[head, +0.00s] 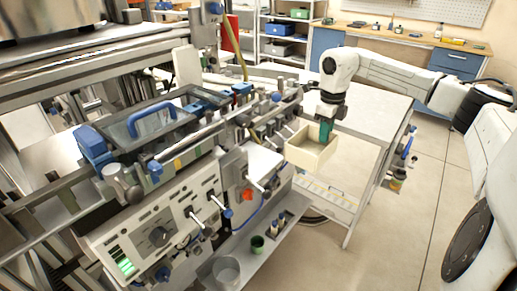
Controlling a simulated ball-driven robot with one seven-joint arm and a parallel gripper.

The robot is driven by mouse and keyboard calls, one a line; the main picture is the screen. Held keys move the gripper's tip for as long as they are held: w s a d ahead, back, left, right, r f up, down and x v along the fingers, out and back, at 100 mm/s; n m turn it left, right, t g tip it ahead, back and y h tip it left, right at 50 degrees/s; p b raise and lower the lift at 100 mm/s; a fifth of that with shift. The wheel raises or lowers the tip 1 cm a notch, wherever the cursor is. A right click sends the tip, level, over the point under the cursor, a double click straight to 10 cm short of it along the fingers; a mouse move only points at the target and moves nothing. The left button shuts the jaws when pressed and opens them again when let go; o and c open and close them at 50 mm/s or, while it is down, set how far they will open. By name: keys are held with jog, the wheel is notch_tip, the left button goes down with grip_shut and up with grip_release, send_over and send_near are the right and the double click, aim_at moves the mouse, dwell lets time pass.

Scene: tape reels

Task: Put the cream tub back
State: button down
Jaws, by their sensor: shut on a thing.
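The cream tub (303,157) is an open-topped box to the right of the grey machine, in front of the white table. My gripper (325,139) points down at the tub's far right wall and is shut on it. The fingertips are small and partly hidden at the tub. The tub appears roughly level, with its inside facing up. What is directly beneath it is hard to tell in this view.
The machine's panel (155,232) and clamps stand close on the left. The white table (365,105) has a largely bare top. A low shelf (325,197) lies below. Open floor (415,215) lies right.

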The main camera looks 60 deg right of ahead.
jog(key=w+a, duration=0.2)
jog(key=w, duration=0.3)
jog(key=w+a+p, duration=0.1)
jog(key=w+a, duration=0.2)
jog(key=w, duration=0.2)
jog(key=w+a+p, duration=0.1)
jog(key=w+a, duration=0.1)
jog(key=w, duration=0.3)
jog(key=shift+a, duration=0.25)
jog(key=shift+f+p, duration=0.45)
jog(key=shift+f, duration=0.1)
jog(key=shift+f, duration=0.1)
jog(key=c, duration=1.2)
grip_release()
jog(key=shift+f, duration=0.1)
notch_tip(320, 180, up, 11)
jog(key=shift+d+f+b, duration=0.1)
jog(key=shift+d+b, duration=0.05)
jog(key=shift+b, duration=0.6)
